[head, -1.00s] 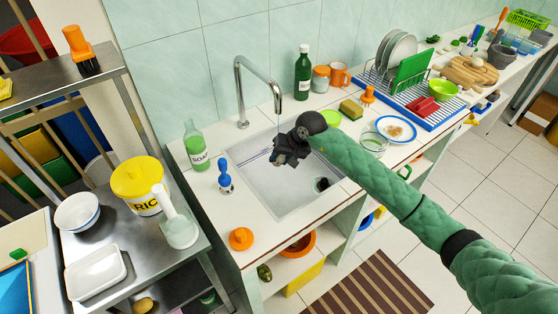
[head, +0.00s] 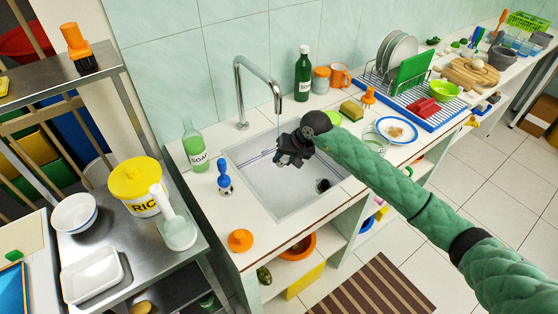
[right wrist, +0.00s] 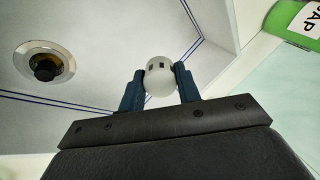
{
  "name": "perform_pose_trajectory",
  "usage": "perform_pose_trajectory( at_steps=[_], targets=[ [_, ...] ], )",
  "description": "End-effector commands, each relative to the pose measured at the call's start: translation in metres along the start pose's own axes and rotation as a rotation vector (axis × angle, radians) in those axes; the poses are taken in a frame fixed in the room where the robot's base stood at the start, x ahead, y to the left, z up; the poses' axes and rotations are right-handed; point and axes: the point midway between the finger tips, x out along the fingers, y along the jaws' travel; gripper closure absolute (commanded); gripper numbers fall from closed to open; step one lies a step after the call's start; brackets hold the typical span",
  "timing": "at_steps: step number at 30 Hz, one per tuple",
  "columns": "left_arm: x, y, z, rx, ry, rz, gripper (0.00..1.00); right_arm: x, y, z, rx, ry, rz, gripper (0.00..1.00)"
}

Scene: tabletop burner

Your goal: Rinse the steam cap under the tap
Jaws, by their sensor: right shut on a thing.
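My right gripper (head: 287,160) is over the sink basin (head: 285,198), just below and to the right of the tap's spout. In the right wrist view, its two blue fingers (right wrist: 160,90) are shut on the steam cap (right wrist: 159,78), a small round whitish piece with dark square holes. In the head view the cap is hidden by the gripper. The chrome tap (head: 238,88) arches over the basin. A thin bluish stream comes from its spout down toward the gripper; where it lands is hidden. My left gripper is not in view.
A green soap bottle (head: 195,146) and a blue-handled tool (head: 224,178) stand left of the basin. An orange knob-like piece (head: 240,240) is at the counter's front left. A sponge (head: 351,110) and a dish rack (head: 420,97) are to the right.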

Motion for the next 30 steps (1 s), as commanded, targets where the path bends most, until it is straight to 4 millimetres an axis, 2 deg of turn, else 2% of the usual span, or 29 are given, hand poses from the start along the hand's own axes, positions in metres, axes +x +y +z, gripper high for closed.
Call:
perform_pose_trajectory(
  at_steps=[30],
  targets=[
    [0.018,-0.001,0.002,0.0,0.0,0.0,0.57,-0.016,0.004,0.062,-0.002,0.0,0.001,0.88]
  ],
)
